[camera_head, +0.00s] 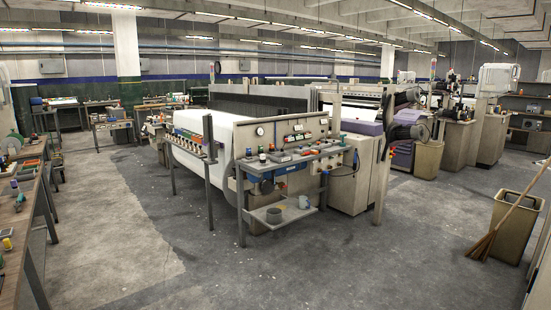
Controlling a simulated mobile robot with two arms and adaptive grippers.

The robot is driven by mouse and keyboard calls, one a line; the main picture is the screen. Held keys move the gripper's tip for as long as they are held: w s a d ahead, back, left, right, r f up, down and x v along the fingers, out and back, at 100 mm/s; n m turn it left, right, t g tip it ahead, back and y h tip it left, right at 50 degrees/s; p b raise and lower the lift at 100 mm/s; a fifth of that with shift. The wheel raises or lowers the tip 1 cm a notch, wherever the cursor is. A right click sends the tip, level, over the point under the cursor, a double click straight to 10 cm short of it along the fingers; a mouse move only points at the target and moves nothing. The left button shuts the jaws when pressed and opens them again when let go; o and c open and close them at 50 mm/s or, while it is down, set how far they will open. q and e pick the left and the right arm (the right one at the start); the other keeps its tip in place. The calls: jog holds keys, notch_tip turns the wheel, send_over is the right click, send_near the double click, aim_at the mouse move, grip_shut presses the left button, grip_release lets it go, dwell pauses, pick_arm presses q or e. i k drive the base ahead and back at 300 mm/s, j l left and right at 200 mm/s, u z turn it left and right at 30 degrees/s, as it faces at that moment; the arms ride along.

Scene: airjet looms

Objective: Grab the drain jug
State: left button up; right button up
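A small pale cup-like vessel (304,201) stands on the low shelf (268,217) under the side bench at the near end of the loom. A darker grey round container (274,215) stands beside it on the same shelf. Both are small in the picture, and I cannot tell for sure which one is the drain jug. Neither of my grippers shows in the head view.
The loom (222,140) fills the middle, with small items on its end bench (290,157). A bin (514,230) with a leaning broom (495,228) stands at right. A long workbench (22,225) runs along the left. The concrete floor (330,265) in front is clear.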

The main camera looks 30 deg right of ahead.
aim_at(302, 200)
jog(key=i+l+z, duration=0.35)
jog(key=i, duration=0.15)
jog(key=i+l+z, duration=0.1)
jog(key=i+z, duration=0.25)
jog(key=i, duration=0.2)
